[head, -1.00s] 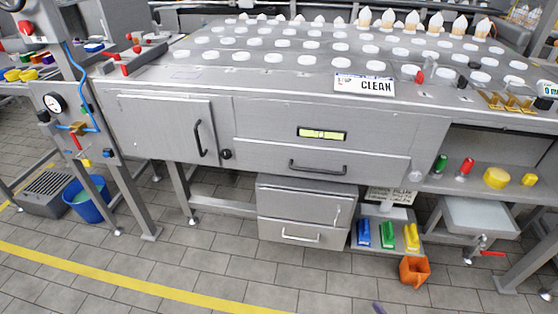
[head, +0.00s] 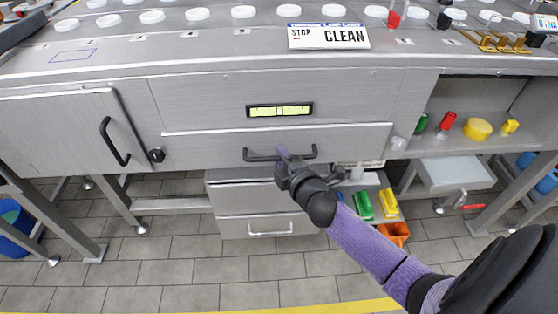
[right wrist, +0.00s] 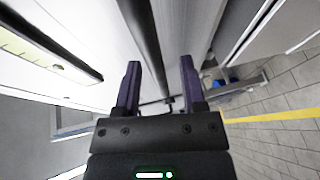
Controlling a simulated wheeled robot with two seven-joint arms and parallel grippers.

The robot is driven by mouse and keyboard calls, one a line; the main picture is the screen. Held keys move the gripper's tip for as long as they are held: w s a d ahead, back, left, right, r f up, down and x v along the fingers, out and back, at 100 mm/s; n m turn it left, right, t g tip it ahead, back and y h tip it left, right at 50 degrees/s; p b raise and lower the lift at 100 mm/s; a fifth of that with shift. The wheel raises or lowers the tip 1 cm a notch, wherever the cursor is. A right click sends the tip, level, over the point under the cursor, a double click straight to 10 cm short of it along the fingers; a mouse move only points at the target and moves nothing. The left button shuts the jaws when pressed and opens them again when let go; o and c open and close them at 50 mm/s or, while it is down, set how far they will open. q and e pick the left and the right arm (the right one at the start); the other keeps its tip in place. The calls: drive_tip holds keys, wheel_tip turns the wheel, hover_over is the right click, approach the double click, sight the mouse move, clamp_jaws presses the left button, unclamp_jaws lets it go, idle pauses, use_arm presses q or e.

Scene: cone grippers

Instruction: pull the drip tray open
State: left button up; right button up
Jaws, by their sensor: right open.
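The drip tray appears to be the wide, flat steel drawer front (head: 350,138) below the lit display, and it looks shut, flush with the machine. Its black bar handle (head: 262,155) runs across the lower middle. My right gripper (head: 284,155) is at the middle of this handle in the head view, partly covering it. In the right wrist view its two purple fingers (right wrist: 160,85) are open and spread. The dark handle bar (right wrist: 146,45) runs between them, and I see no finger pressed on it. My left gripper is not in view.
A steel cabinet with two drawers (head: 232,228) stands below. A hinged door (head: 60,130) with a black handle is at the left. A low shelf with green and yellow items (head: 388,205) and an orange bin (head: 396,232) are at right. The tiled floor in front is clear.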

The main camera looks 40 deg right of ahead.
drive_tip(key=shift+w, duration=0.35)
clamp_jaws()
idle(0.8)
idle(0.4)
